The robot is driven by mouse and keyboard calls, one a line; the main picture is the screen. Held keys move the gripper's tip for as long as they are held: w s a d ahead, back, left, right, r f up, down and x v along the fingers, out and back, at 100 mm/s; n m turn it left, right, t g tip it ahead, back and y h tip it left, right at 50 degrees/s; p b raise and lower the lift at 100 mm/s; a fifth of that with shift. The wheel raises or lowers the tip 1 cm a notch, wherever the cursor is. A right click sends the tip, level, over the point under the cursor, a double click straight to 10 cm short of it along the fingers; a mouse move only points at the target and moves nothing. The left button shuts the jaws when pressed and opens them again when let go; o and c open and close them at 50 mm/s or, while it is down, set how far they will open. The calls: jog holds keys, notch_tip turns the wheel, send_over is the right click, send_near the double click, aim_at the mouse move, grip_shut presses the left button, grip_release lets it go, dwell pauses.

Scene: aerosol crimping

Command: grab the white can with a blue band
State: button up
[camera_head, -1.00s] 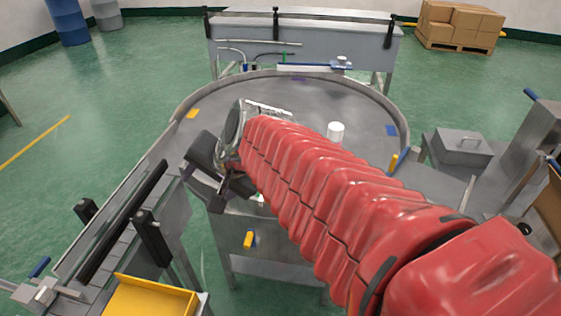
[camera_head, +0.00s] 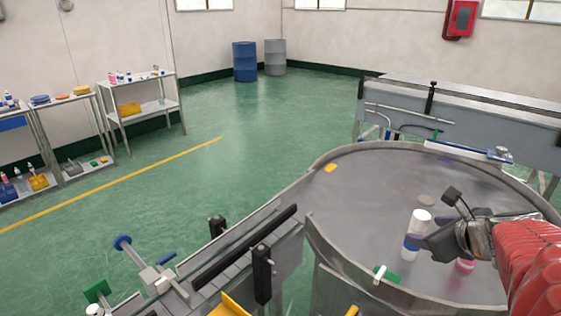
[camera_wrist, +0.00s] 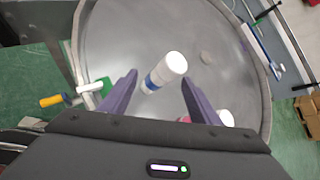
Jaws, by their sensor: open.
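In the wrist view the can (camera_wrist: 164,72) shows between the fingertips of my gripper (camera_wrist: 160,78). My gripper's purple fingers are open, with a gap on each side of the can. In the head view a finger overlaps the can's edge; I cannot tell how deep the can sits between the fingers. A second white can with a pink band (camera_head: 465,266) stands close by, partly hidden by my gripper.
The table has a raised rim. A small grey disc (camera_head: 426,199) lies behind the can. A green-and-white fitting (camera_head: 385,275) sits at the near rim. A conveyor (camera_head: 215,265) joins at the left, and a grey bench (camera_head: 470,110) stands behind.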

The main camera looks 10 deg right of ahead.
aim_at(425, 224)
jog(key=s+m+t, duration=0.1)
jog(key=s+d+m+t, duration=0.1)
jog(key=s+d+r+m+t+y, duration=0.1)
jog(key=shift+s+m+t, duration=0.15)
jog(key=shift+m+t, duration=0.15)
jog(key=shift+t, duration=0.1)
jog(key=x, duration=0.8)
jog(key=shift+a+f, duration=0.15)
jog(key=shift+w+f, duration=0.1)
jog(key=shift+w, duration=0.2)
jog(key=shift+w, duration=0.1)
jog(key=x, duration=0.5)
jog(key=shift+f, duration=0.15)
